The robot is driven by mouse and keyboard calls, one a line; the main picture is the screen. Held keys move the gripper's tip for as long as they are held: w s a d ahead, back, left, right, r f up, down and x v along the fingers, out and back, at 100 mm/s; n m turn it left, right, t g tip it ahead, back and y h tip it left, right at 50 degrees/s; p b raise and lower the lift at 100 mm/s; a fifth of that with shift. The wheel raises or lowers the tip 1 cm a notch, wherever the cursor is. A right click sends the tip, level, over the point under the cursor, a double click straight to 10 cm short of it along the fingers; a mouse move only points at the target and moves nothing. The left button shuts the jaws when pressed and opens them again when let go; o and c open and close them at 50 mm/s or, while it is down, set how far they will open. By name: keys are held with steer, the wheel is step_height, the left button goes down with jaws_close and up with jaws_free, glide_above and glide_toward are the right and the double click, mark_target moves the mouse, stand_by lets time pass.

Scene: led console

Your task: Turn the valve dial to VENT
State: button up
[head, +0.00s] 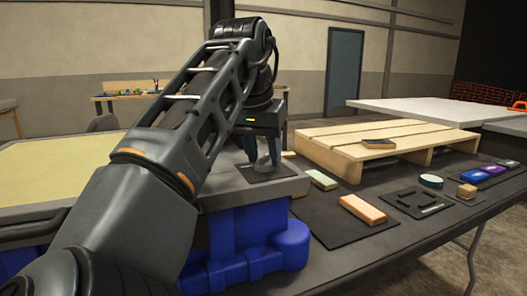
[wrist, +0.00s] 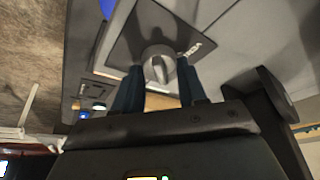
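The valve dial (wrist: 160,66) is a round grey knob with a raised grip bar, on a dark square plate (wrist: 138,28) in the wrist view. White lettering shows on the plate to the knob's right, too small to read surely. In the head view the dark plate (head: 268,174) lies on the grey console top, and the knob is hidden behind my gripper (head: 262,160). My gripper points down over the plate. In the wrist view its two dark blue fingers (wrist: 160,78) are apart, one on each side of the knob. I cannot tell whether they touch it.
The console has a blue base (head: 245,245). To its right, the dark table holds a wooden pallet (head: 365,140), an orange block (head: 363,209), a green block (head: 321,180) and several small items. The space above the table's front is clear.

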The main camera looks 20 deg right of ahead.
steer(key=c, duration=0.6)
steer(key=shift+o, duration=0.2)
